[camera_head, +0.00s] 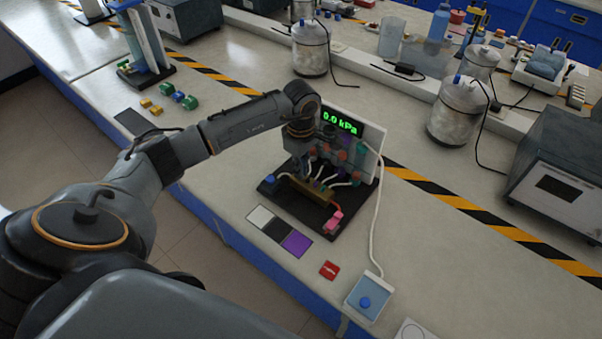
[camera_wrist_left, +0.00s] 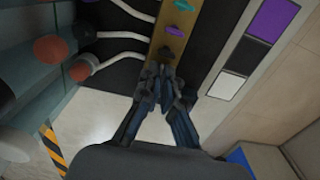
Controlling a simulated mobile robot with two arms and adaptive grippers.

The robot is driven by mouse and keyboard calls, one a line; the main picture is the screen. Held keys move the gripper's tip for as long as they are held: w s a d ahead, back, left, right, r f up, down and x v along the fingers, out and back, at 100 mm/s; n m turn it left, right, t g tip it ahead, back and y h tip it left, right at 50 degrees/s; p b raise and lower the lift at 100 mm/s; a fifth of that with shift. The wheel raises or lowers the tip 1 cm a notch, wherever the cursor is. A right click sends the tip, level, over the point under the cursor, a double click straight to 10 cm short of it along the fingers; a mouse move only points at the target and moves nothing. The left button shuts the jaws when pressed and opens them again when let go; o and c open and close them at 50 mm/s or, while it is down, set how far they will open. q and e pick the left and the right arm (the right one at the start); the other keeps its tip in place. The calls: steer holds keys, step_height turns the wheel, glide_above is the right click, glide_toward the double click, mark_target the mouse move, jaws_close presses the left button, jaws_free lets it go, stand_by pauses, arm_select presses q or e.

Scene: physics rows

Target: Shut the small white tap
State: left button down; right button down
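A brass manifold (camera_head: 312,192) stands on a black base in front of a panel reading 0.0 kPa; it also shows in the left wrist view (camera_wrist_left: 169,38). My right gripper is not in view.
White tubes (camera_wrist_left: 122,36) run from the manifold to round coloured ports. A purple, black and white strip (camera_head: 279,231) lies in front of the base. A red tag (camera_head: 329,270) and a blue-button box (camera_head: 367,297) lie nearby. A grey instrument (camera_head: 560,190) stands at the right.

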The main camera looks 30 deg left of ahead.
arm_select(q)
steer(key=m+b, duration=0.4)
steer(key=m, duration=0.1)
steer(key=shift+f+b, duration=0.3)
steer(key=shift+b, duration=0.05)
steer(key=shift+r+m, duration=0.1)
steer(key=shift+m, duration=0.6)
steer(key=shift+r+m, duration=0.15)
steer(key=shift+m, duration=0.15)
steer(key=shift+b, duration=0.4)
steer(key=m+b, duration=0.2)
steer(key=m, duration=0.1)
steer(key=m+b, duration=0.1)
steer(key=shift+f+m, duration=0.25)
steer(key=shift+m, duration=0.15)
steer(key=shift+r+m+b, duration=0.15)
steer(key=shift+m+b, duration=0.2)
steer(key=shift+m, duration=0.65)
steer(key=shift+r, duration=0.1)
